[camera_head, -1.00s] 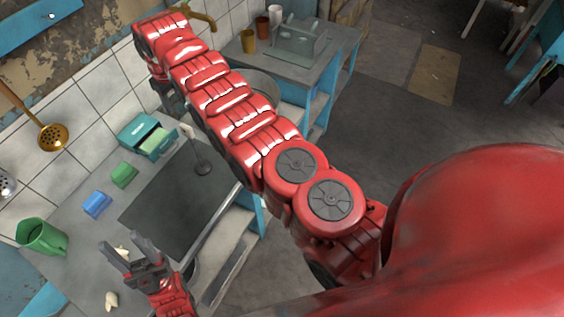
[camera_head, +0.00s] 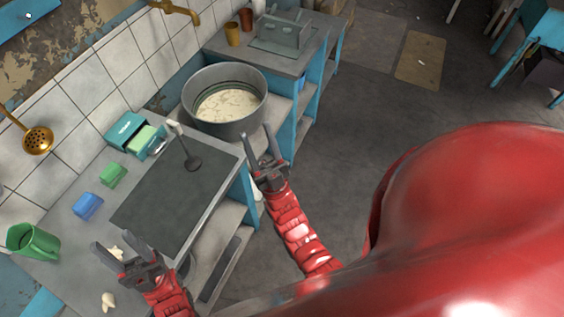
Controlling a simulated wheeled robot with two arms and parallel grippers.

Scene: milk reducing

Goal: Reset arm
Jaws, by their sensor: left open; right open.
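My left gripper (camera_head: 125,258) is open and empty at the lower left, above the front part of the counter. My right gripper (camera_head: 258,145) is open and empty, its fingers pointing up in the picture, in front of the large grey pot (camera_head: 236,128). Its red arm comes up from the lower middle. The pot holds a pale, cracked-looking content and stands at the back of the counter. Whether the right fingers touch the pot cannot be told, but nothing is between them.
A dark cooktop (camera_head: 165,200) carries a dark ladle (camera_head: 192,164). Beside it are a teal box (camera_head: 124,130), a green block (camera_head: 113,175), a blue block (camera_head: 87,206) and a green jug (camera_head: 37,244). Pale pieces (camera_head: 108,301) lie near my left gripper. The floor (camera_head: 350,140) at right is open.

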